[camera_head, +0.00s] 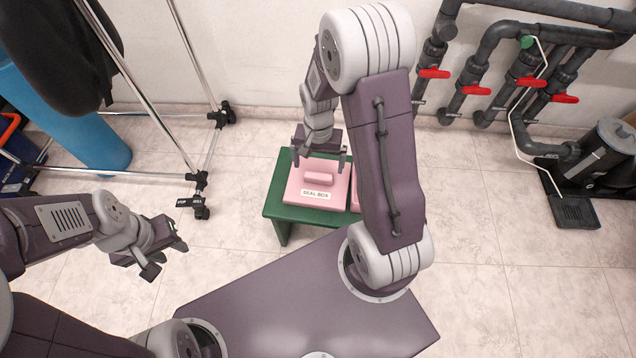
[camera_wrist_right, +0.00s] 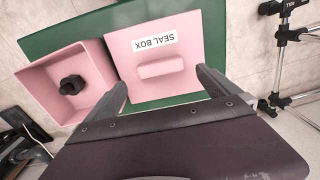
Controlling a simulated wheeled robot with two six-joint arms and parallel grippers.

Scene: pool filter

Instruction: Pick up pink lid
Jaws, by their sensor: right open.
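The pink lid (camera_head: 299,184) lies flat on a green stool, with a raised bar handle and a "SEAL BOX" label. It also shows in the right wrist view (camera_wrist_right: 122,52), beside an open pink box (camera_wrist_right: 40,78) with a black part (camera_wrist_right: 72,85) inside. In the head view my right arm hides most of the box (camera_head: 355,192). My right gripper (camera_head: 320,160) is open over the lid, with its fingers on either side of the handle (camera_wrist_right: 160,68) and apart from it. My left gripper (camera_head: 166,258) is open and empty, well left of the stool.
The green stool (camera_head: 276,205) stands near the wall. A chrome wheeled rack (camera_head: 200,180) and a blue cylinder (camera_head: 85,130) are at the left. Grey pipes with red valve handles (camera_head: 434,73) run along the wall, and a pump (camera_head: 605,145) stands at the right. Floor between is clear.

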